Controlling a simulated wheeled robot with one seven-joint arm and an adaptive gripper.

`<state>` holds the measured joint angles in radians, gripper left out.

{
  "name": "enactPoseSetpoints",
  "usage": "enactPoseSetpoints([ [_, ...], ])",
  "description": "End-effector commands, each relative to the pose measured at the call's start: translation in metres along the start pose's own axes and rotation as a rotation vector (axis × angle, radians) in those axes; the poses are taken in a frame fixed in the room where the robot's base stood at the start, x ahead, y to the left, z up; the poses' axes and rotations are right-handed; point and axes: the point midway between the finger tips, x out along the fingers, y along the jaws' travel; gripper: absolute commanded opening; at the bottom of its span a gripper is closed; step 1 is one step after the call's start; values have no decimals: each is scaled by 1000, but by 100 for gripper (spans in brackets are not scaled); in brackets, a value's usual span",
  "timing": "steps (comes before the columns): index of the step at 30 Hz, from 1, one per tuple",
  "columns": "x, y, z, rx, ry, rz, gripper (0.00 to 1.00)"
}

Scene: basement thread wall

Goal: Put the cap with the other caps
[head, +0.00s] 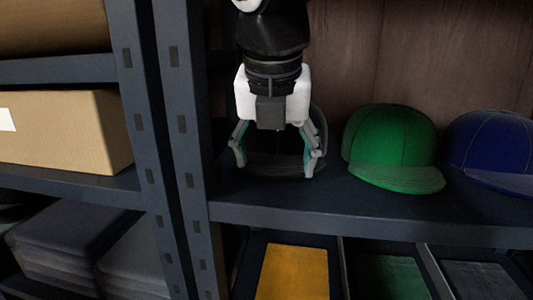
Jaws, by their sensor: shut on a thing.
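A black cap (272,150) is at the left end of the cap shelf, beside the upright post. My gripper (275,171) points down in front of it, with its fingers on either side, shut on the cap. My gripper hides much of the cap's crown. It is hard to tell whether the cap touches the shelf. A green cap (390,145) sits on the same shelf to the right, brim forward. A blue cap (492,145) sits further right, cut by the picture edge.
Dark metal posts (180,150) stand left of my gripper. A cardboard box (65,130) is on the left shelf. Below the cap shelf (385,212) are bins with yellow (292,272), green and grey contents. Dark folded stacks (65,240) lie lower left. A wooden wall is behind.

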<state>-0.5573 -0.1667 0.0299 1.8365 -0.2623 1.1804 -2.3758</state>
Motion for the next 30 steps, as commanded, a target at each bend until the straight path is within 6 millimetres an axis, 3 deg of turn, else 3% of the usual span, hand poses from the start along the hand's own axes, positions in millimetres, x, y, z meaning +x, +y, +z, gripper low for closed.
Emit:
enactPoseSetpoints([
  [6, 4, 0, -1, 0, -1, 0, 45],
  [7, 4, 0, -2, 0, -1, 0, 76],
  [10, 4, 0, -1, 0, -1, 0, 97],
  [23, 0, 0, -1, 0, -1, 1, 97],
  [30, -36, 1, 0, 0, -4, 3, 97],
])
